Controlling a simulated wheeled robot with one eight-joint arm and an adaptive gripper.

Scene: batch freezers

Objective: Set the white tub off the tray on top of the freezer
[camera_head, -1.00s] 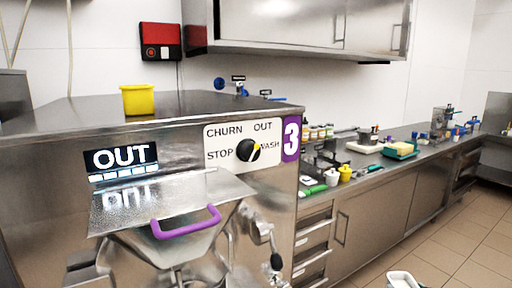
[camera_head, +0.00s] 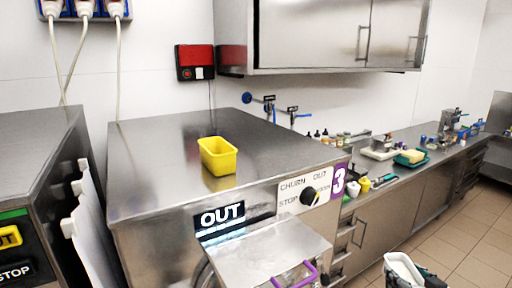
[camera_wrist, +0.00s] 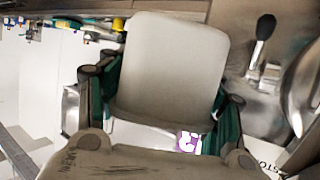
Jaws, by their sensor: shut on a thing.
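My gripper (camera_wrist: 163,92) is shut on the white tub (camera_wrist: 176,62), with a green-and-dark finger on each side of it in the wrist view. The white tub also shows at the bottom edge of the head view (camera_head: 398,266), held in the air in front of the freezer and counter, with dark gripper parts at its right. The freezer (camera_head: 140,185), marked 3, has a flat steel top. A yellow tub (camera_head: 218,160) stands upright on that top near its front edge. I cannot make out a tray under the white tub.
The freezer top is clear around and behind the yellow tub. A steel hopper lid (camera_head: 268,250) with a purple handle (camera_head: 297,276) juts out in front. Another machine (camera_head: 35,150) stands at left. The counter (camera_head: 385,190) at right holds small items and a teal tray (camera_head: 409,161).

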